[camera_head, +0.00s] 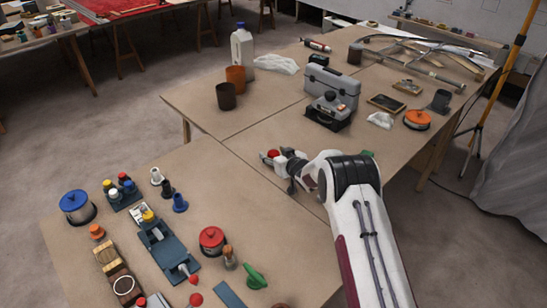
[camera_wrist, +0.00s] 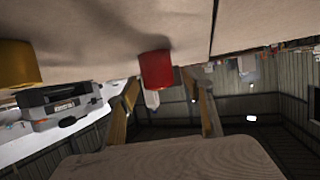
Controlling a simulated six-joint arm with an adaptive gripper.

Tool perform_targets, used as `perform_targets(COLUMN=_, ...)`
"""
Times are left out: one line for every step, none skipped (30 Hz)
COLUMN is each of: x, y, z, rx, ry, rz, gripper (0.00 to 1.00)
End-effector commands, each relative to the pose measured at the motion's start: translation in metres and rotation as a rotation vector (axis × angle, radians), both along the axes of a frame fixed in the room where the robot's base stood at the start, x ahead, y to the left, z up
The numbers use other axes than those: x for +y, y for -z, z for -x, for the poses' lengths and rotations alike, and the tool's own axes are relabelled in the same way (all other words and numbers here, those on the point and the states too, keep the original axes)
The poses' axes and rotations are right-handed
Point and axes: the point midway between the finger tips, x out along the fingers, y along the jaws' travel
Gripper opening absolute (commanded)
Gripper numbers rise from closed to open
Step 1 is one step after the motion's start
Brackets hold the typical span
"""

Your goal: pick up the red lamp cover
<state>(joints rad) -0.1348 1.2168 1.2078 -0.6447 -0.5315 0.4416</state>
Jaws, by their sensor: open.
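A small red cover (camera_head: 273,154), which I take for the red lamp cover, is by the tip of my gripper (camera_head: 270,158), near the seam of the middle table. In the wrist view the red cover (camera_wrist: 155,70) is a short cylinder with a pale part at its end. The fingers of my gripper (camera_wrist: 162,80) are spread, one on each side of it in the picture. I cannot tell whether either finger touches it. The gripper partly hides the cover's lower part in the head view.
A grey toolbox (camera_head: 332,82) and a dark device (camera_head: 328,110) stand behind the gripper. An orange cup (camera_head: 236,77) and a dark cup (camera_head: 226,96) are at back left. A red-topped tin (camera_head: 211,240) and several small parts crowd the near-left table. Tabletop left of the gripper is clear.

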Motion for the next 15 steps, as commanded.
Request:
perform_targets(x=-0.0001, y=-0.0002, z=0.0000, rx=0.000, ry=0.000, rz=0.000, gripper=0.51)
perform_targets(x=-0.0001, y=-0.0001, z=0.0000, rx=0.000, ry=0.000, rz=0.000, gripper=0.51)
perform_targets(x=-0.0001, y=-0.0001, z=0.0000, rx=0.000, ry=0.000, rz=0.000, gripper=0.51)
perform_targets(x=-0.0001, y=-0.0002, z=0.0000, rx=0.000, ry=0.000, rz=0.000, gripper=0.51)
perform_targets(x=-0.0001, y=-0.0003, z=0.0001, rx=0.000, ry=0.000, rz=0.000, gripper=0.51)
perform_targets(x=-0.0001, y=-0.0003, z=0.0001, rx=0.000, ry=0.000, rz=0.000, gripper=0.51)
perform_targets(x=-0.0002, y=-0.0003, z=0.0000, rx=0.000, ry=0.000, rz=0.000, gripper=0.48)
perform_targets(x=-0.0002, y=-0.0003, z=0.0000, rx=0.000, ry=0.000, rz=0.000, gripper=0.40)
perform_targets(x=-0.0002, y=-0.0003, z=0.0000, rx=0.000, ry=0.000, rz=0.000, gripper=0.30)
perform_targets(x=-0.0002, y=-0.0003, z=0.0000, rx=0.000, ry=0.000, rz=0.000, gripper=0.22)
perform_targets(x=-0.0001, y=-0.0003, z=0.0001, rx=0.000, ry=0.000, rz=0.000, gripper=0.16)
perform_targets(x=-0.0001, y=-0.0003, z=0.0001, rx=0.000, ry=0.000, rz=0.000, gripper=0.16)
perform_targets(x=-0.0001, y=-0.0003, z=0.0001, rx=0.000, ry=0.000, rz=0.000, gripper=0.16)
perform_targets(x=-0.0001, y=-0.0003, z=0.0001, rx=0.000, ry=0.000, rz=0.000, gripper=0.16)
perform_targets(x=-0.0002, y=-0.0004, z=0.0000, rx=-0.001, ry=0.000, rz=0.000, gripper=0.16)
